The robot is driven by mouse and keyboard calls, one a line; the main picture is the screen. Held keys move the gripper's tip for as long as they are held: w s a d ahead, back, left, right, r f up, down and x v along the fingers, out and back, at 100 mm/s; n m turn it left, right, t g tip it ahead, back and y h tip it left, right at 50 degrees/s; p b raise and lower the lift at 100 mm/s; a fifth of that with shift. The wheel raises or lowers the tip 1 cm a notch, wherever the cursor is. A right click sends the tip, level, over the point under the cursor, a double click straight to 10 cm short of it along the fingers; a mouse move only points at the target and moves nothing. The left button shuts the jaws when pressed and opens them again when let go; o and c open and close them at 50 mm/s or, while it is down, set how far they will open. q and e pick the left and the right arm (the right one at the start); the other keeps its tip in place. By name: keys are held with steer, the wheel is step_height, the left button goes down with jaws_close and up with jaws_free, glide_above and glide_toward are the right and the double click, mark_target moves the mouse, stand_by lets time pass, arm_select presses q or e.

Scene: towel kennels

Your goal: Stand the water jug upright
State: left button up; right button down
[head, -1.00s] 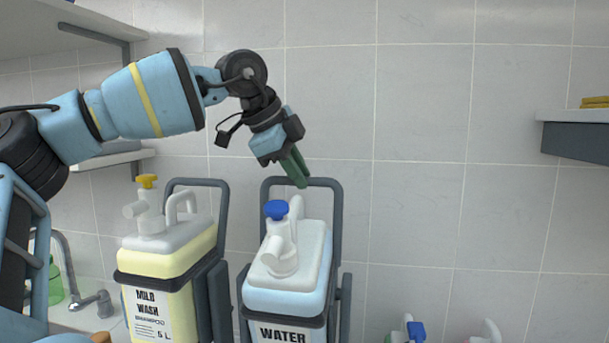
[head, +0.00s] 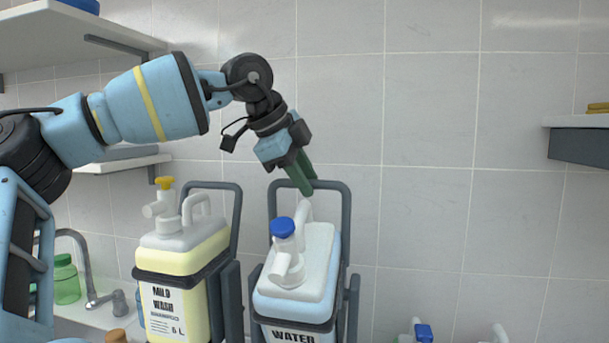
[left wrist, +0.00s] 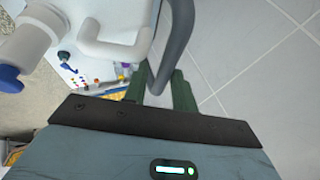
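The water jug (head: 297,262) is a pale blue-white container with a blue cap (head: 283,228) and a white handle. It sits in a dark cradle with a tall looped bar (head: 345,215) and looks slightly slanted in the head view; its lower part is cut off. My left gripper (head: 305,187) has its green fingers at the top of this bar. In the left wrist view the dark bar (left wrist: 181,25) runs down between the two fingers (left wrist: 160,88), which stand apart. The jug's white handle (left wrist: 115,35) and blue cap (left wrist: 9,79) show beside them. My right gripper is out of view.
A yellow shampoo jug (head: 181,255) stands in a similar cradle to the left. A sink tap (head: 88,265) and green bottle (head: 66,281) are further left. Shelves hang at upper left (head: 70,40) and right (head: 575,121).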

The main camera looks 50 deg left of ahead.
arm_select(q)
steer(key=v, duration=0.8)
steer(key=shift+w+f, duration=0.1)
steer(key=shift+f, duration=0.05)
stand_by(0.5)
